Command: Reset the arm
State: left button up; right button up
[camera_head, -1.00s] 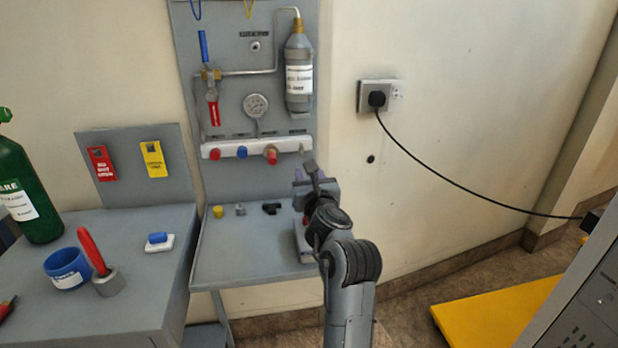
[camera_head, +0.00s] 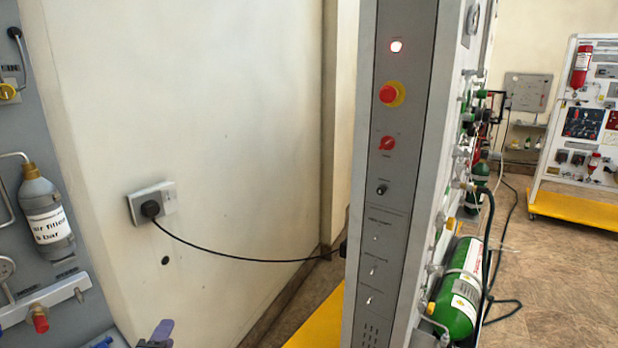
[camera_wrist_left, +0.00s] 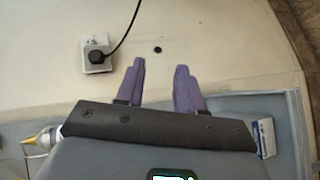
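My left gripper (camera_wrist_left: 160,88) shows in the left wrist view with its two purple fingers apart and nothing between them. It faces the pale wall below the socket. In the head view only a small part of the left gripper (camera_head: 158,335) shows at the bottom edge, left of the middle. My right gripper is in neither view now.
A black plug sits in the wall socket (camera_head: 153,203), and its cable (camera_head: 250,255) runs to the tall grey cabinet (camera_head: 400,180). The cabinet has a red emergency button (camera_head: 390,93). A grey bottle (camera_head: 45,212) hangs on the left panel. Open floor (camera_head: 560,270) lies right.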

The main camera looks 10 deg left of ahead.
pick_arm(q)
jog(key=s+d+f+m+g+h+p, duration=0.2)
jog(key=s+d+f+m+g+p, duration=0.15)
jog(key=s+d+m, duration=0.35)
jog(key=s+d+f+m+g+h+p, duration=0.2)
jog(key=s+d+f+m+g+p, duration=0.15)
jog(key=s+m, duration=0.55)
jog(key=s+d+f+m+g+h+p, duration=0.2)
jog(key=s+d+m+g+p, duration=0.25)
jog(key=s+d+m, duration=0.35)
notch_tip(320, 180, up, 37)
jog(key=s+a+n+p, duration=0.1)
jog(key=p, duration=3.7)
jog(key=shift+s+a+n+t, duration=0.15)
jog(key=shift+s+n+t, duration=0.1)
jog(key=shift+n+t, duration=0.1)
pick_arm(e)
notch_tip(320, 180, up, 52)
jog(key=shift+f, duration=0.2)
pick_arm(q)
jog(key=shift+f, duration=0.1)
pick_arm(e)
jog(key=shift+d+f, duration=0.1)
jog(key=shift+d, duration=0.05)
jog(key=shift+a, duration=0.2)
